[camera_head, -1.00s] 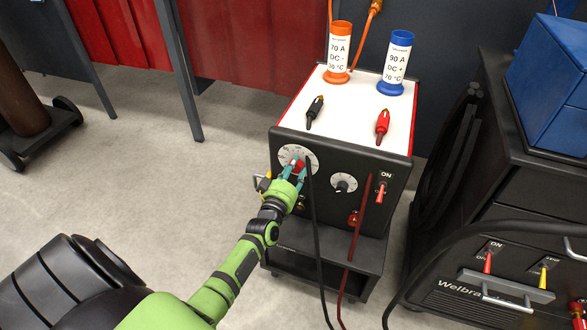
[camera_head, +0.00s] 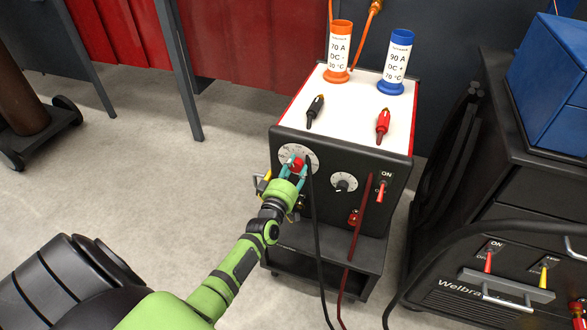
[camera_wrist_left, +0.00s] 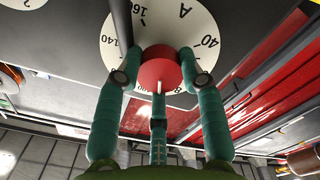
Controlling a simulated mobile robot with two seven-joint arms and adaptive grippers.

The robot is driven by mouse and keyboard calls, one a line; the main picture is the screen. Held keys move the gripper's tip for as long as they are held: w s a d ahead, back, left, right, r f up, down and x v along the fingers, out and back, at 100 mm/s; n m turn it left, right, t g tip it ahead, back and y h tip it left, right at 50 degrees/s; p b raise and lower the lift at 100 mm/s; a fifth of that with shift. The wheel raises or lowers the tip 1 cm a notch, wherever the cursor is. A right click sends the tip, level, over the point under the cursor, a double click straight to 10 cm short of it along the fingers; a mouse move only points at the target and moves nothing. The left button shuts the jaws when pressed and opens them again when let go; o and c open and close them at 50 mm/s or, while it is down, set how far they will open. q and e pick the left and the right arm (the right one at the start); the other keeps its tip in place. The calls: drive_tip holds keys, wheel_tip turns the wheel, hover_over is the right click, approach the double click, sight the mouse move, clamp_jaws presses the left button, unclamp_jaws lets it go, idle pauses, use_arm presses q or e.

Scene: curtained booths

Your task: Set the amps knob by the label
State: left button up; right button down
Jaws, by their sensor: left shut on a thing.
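The amps knob is a red knob (camera_head: 297,164) on a white numbered dial (camera_head: 312,157) at the upper left of the welder's black front panel. My left gripper (camera_head: 292,170) is shut on the red knob. In the left wrist view the knob (camera_wrist_left: 158,70) sits between the teal fingers (camera_wrist_left: 160,78), with dial marks such as 40, 140 and 160 around it. My right gripper is not in view.
A smaller knob (camera_head: 343,183) and a red ON switch (camera_head: 381,191) are right of the dial. Black and red cables hang in front of the panel. Black and red plugs lie on top. Another welder (camera_head: 500,285) stands at right.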

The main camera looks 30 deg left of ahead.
use_arm(q)
drive_tip(key=shift+s+d+f, duration=0.1)
drive_tip(key=shift+d+f, duration=0.25)
drive_tip(key=shift+f, duration=0.15)
drive_tip(key=o, duration=1.1)
drive_tip(key=shift+o, duration=0.2)
drive_tip(key=shift+r, duration=0.15)
drive_tip(key=shift+a+r, duration=0.1)
drive_tip(key=v, duration=1.2)
